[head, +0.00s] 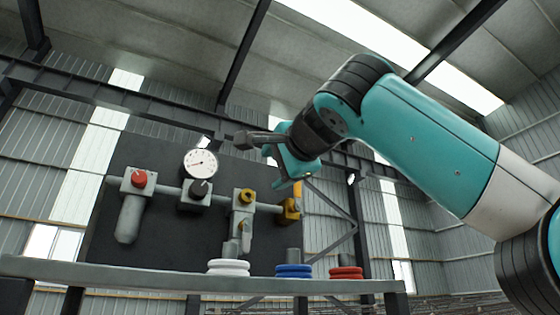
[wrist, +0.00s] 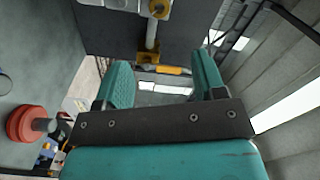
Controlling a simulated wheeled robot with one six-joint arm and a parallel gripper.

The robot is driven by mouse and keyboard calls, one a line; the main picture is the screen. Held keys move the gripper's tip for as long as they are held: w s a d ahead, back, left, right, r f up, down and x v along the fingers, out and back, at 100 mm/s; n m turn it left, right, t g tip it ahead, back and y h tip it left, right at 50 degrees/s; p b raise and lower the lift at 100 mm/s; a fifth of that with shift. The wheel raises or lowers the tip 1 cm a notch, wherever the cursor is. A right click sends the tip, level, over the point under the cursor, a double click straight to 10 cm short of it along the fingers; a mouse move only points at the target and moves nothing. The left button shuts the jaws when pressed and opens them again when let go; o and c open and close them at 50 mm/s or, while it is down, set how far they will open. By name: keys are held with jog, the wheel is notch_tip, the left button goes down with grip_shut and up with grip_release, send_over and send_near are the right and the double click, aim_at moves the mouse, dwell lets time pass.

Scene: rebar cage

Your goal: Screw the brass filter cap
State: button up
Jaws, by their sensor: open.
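The brass filter cap (head: 246,196) is a round yellow piece on the front of a grey filter body on the pipe, in the head view. A yellow round part (wrist: 158,8), likely the same cap, shows at the top edge of the wrist view, partly cut off. My gripper (head: 272,158) is open and empty, above and to the right of the cap in the head view, apart from it. In the wrist view its two teal fingers (wrist: 163,76) are spread, with nothing between them but background and an orange bar beyond.
A yellow valve (head: 290,208) sits at the pipe's right end. A gauge (head: 201,164) and a red knob (head: 139,179) are further left. White (head: 228,267), blue (head: 294,270) and red (head: 346,272) ringed pieces stand along the grey bench (head: 130,275).

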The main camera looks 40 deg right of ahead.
jog(key=shift+s+f, duration=0.1)
jog(key=shift+s, duration=0.45)
